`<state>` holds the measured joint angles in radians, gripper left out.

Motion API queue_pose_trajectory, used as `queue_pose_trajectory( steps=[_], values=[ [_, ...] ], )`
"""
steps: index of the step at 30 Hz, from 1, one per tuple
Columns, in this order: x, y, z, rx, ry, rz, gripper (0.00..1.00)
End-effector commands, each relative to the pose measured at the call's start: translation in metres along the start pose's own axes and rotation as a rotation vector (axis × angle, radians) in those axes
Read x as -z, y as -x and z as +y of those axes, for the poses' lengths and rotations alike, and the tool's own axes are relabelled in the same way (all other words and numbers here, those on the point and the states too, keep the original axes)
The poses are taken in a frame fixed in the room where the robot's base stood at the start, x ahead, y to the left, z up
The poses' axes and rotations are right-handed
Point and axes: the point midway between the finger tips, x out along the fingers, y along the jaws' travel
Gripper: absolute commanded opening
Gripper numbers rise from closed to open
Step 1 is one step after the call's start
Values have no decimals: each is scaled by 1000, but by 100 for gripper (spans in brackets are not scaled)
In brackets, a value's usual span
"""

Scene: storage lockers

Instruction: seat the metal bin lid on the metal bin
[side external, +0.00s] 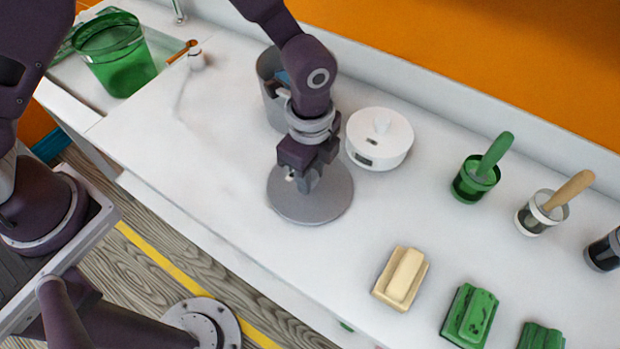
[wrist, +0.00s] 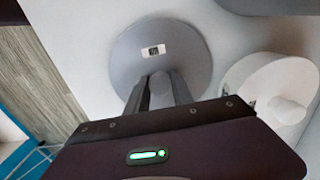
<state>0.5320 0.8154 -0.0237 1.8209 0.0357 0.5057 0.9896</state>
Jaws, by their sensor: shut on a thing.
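The metal bin lid (side external: 325,205) is a flat grey disc in the side external view, under my gripper (side external: 304,183). It also shows in the wrist view (wrist: 190,40), with a small label on its top. My gripper (wrist: 162,88) is shut on the lid's knob, which the fingers mostly hide. I cannot tell whether the lid touches the counter or hangs just above it. The metal bin (side external: 268,90) is a grey open container behind my arm in the side external view, partly hidden by it. A bluish thing shows inside its mouth.
A white round canister (side external: 379,139) with a knob stands close to the right of my gripper. A green bucket (side external: 113,55) is at the far left. Brushes in green (side external: 476,178) and clear (side external: 545,208) holders and soap-like blocks (side external: 403,276) are at the right. The counter's left middle is clear.

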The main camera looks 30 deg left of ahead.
Motion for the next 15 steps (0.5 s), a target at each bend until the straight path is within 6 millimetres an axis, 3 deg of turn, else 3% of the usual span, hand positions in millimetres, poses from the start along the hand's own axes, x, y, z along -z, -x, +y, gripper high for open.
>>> queue_pose_trajectory(
  steps=[4,9,15],
  values=[
    [0,18,-1,4,0,2,0],
    [1,64,-1,5,1,4,0],
    [1,103,-1,4,1,3,0]
  ],
)
